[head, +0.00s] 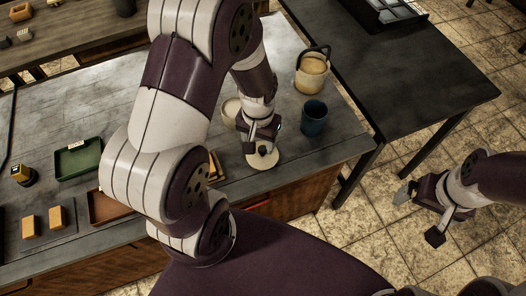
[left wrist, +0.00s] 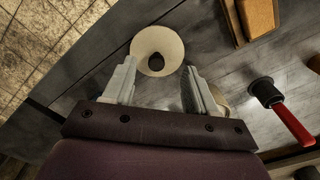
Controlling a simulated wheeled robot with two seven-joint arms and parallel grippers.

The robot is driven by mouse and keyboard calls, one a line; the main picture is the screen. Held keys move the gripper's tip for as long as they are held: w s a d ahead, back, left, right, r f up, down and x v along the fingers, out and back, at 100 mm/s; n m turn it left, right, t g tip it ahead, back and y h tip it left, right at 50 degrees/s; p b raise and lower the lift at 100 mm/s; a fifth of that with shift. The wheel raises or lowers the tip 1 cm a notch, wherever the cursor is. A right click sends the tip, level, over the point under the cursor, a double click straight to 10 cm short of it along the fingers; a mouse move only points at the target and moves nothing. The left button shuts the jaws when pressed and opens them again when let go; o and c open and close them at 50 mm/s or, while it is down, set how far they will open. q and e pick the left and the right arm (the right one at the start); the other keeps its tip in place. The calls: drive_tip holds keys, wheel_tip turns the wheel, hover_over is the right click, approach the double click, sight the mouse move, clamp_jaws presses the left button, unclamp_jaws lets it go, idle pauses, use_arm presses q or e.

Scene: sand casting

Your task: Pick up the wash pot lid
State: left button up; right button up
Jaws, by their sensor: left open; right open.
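The wash pot lid (head: 262,162) is a round cream disc with a dark knob, lying on the grey workbench near its front edge. It also shows in the left wrist view (left wrist: 173,41), just beyond the fingertips. My left gripper (head: 262,142) is open above the lid and partly hides it in the head view. In the left wrist view its two fingers (left wrist: 159,68) are spread with nothing between them, and the knob lies roughly in line with the gap. My right gripper (head: 419,215) is open and empty over the floor at the right.
A cream pot (head: 231,111) stands behind the left gripper. A dark blue cup (head: 314,117) and a cream bucket with a dark handle (head: 311,72) stand right of it. A red-handled tool (left wrist: 287,118) lies nearby. A green tray (head: 79,158) is at the left.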

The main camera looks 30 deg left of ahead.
sight(262, 148)
use_arm(q)
drive_tip(key=f, duration=0.1)
drive_tip(key=w+f, duration=0.1)
drive_tip(key=f, duration=0.1)
drive_tip(key=w+f, duration=0.1)
drive_tip(key=f, duration=0.1)
drive_tip(key=shift+w+d, duration=0.1)
drive_tip(key=shift+f, duration=0.3)
drive_tip(key=shift+s, duration=0.2)
drive_tip(key=shift+w, duration=0.1)
clamp_jaws()
use_arm(e)
drive_tip(key=shift+w+f, duration=0.1)
drive_tip(key=shift+w, duration=0.4)
